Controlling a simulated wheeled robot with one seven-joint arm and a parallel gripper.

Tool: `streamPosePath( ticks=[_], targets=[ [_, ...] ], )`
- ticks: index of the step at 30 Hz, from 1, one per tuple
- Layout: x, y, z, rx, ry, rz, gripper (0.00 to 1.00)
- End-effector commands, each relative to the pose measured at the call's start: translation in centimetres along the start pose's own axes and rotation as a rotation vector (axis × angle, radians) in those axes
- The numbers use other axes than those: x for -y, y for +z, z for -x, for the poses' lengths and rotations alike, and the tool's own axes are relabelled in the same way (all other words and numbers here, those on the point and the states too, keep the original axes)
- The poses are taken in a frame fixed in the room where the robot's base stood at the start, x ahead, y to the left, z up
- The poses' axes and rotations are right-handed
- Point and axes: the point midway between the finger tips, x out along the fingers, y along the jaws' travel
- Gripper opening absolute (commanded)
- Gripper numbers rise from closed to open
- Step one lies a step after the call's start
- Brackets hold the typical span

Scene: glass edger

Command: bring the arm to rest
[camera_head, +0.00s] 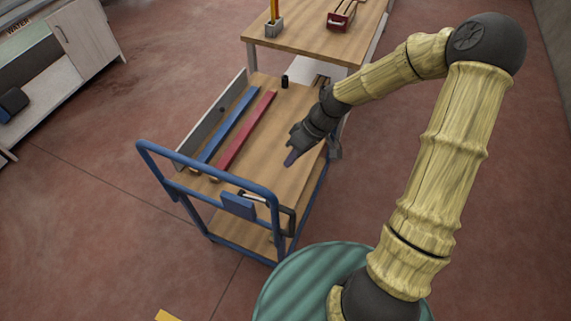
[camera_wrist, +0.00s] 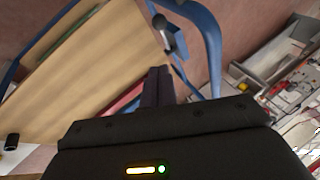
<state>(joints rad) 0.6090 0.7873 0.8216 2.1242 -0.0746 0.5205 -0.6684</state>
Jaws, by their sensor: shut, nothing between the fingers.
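My gripper (camera_head: 291,158) hangs over the wooden top of a blue-framed cart, at the end of my yellow-sleeved arm, which is bent at a dark elbow. The fingers are together with nothing between them. In the wrist view my gripper (camera_wrist: 158,84) points across the cart top (camera_wrist: 60,75). I cannot tell the exact height of the fingertips above the wood.
A blue bar (camera_head: 229,126) and a red bar (camera_head: 247,130) lie along the cart top, left of my gripper. The cart's blue handle (camera_head: 205,181) rises at the near end. A wooden table (camera_head: 310,38) stands behind. Open red floor (camera_head: 90,200) lies left.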

Motion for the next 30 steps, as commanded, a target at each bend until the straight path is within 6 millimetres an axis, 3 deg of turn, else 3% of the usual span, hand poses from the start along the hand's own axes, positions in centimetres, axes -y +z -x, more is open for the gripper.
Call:
streamPosePath(
  ticks=[17, 23, 30],
  targets=[
    [0.1, 0.1, 0.0, 0.009, 0.009, -0.006, 0.0],
    [0.5, 2.2, 0.8, 0.081, 0.111, -0.092, 0.0],
    [1.4, 5.8, 4.3, 0.127, 0.333, -0.298, 0.0]
  ],
)
